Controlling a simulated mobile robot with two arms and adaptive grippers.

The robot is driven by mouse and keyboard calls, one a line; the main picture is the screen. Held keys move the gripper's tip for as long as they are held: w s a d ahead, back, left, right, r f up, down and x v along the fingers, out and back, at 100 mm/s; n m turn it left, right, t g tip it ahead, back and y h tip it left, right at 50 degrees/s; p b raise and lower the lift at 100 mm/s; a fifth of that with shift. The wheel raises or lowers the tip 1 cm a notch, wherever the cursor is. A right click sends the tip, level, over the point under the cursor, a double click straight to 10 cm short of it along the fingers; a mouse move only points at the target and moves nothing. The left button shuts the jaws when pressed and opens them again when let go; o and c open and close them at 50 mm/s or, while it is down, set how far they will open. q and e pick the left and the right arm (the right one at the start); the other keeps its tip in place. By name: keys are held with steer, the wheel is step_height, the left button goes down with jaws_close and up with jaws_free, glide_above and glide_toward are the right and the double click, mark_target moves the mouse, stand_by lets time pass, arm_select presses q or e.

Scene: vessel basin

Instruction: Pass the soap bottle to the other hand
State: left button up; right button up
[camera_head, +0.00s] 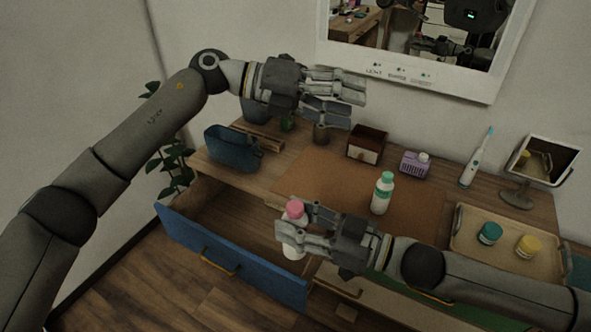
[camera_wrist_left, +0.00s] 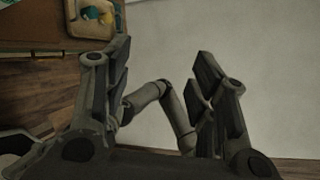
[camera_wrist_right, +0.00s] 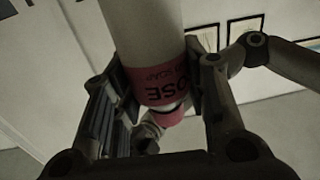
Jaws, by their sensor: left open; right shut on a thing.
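The soap bottle, white with a pink cap (camera_head: 295,209), is held upright over the open drawer's right end in the head view. In the right wrist view its white body (camera_wrist_right: 142,25) and pink lettered band sit between the fingers. My right gripper (camera_head: 296,230) is shut on it, with fingers partly covering its middle. My left gripper (camera_head: 353,100) is open and empty, above and behind the bottle, well apart from it. In the left wrist view (camera_wrist_left: 162,62) its fingers are spread with no bottle between them.
A green-capped white bottle (camera_head: 381,196) stands on the brown mat (camera_head: 330,185). A tray (camera_head: 465,240) with two jars is at right. A blue drawer (camera_head: 230,262) is pulled out at left. A mirror (camera_head: 420,84) hangs behind; a small box (camera_head: 367,145) and a toothbrush (camera_head: 476,158) stand at the back.

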arm_select(q)
steer(key=s+d+f+m+g+y, duration=0.1)
steer(key=s+d+y, duration=0.1)
steer(key=s+y, duration=0.3)
steer(key=n+t+y, duration=0.1)
steer(key=t+y, duration=0.2)
steer(key=y, duration=0.7)
glide_toward(295, 222)
steer(key=shift+w+d, duration=0.35)
steer(key=shift+w, duration=0.55)
steer(key=shift+a+f, duration=0.1)
steer(key=shift+a, duration=0.05)
step_height(295, 222, down, 12)
steer(key=shift+r, duration=0.15)
